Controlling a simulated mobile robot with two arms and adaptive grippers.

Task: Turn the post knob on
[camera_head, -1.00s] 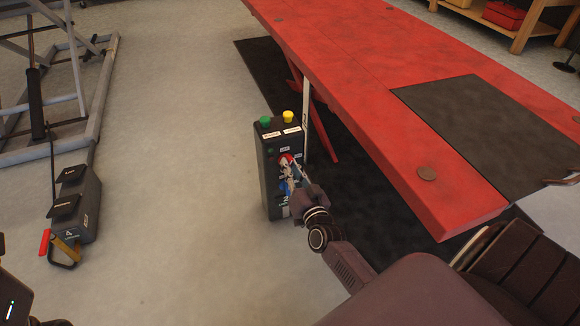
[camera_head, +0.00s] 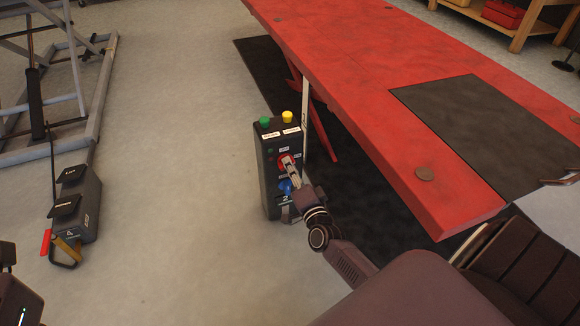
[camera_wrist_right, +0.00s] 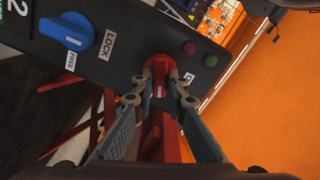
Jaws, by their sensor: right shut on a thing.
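The dark post (camera_head: 267,190) is an upright control box beside the red lift. Its red knob (camera_head: 287,161) sits on the front panel, above a blue knob (camera_head: 285,187). The red knob also shows in the right wrist view (camera_wrist_right: 160,68), with a pale mark on its face. My right gripper (camera_head: 291,170) reaches it from the lower right. In the wrist view its two fingers (camera_wrist_right: 159,84) lie on either side of the red knob, shut on it. The fingers hide part of the knob's lower side. My left gripper's fingers do not show.
Green (camera_head: 265,121) and yellow (camera_head: 288,117) buttons top the post. The red lift platform (camera_head: 360,110) stands close on the right. A pedal box (camera_head: 78,207) lies on the floor at left. Bare floor (camera_head: 180,170) lies between them.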

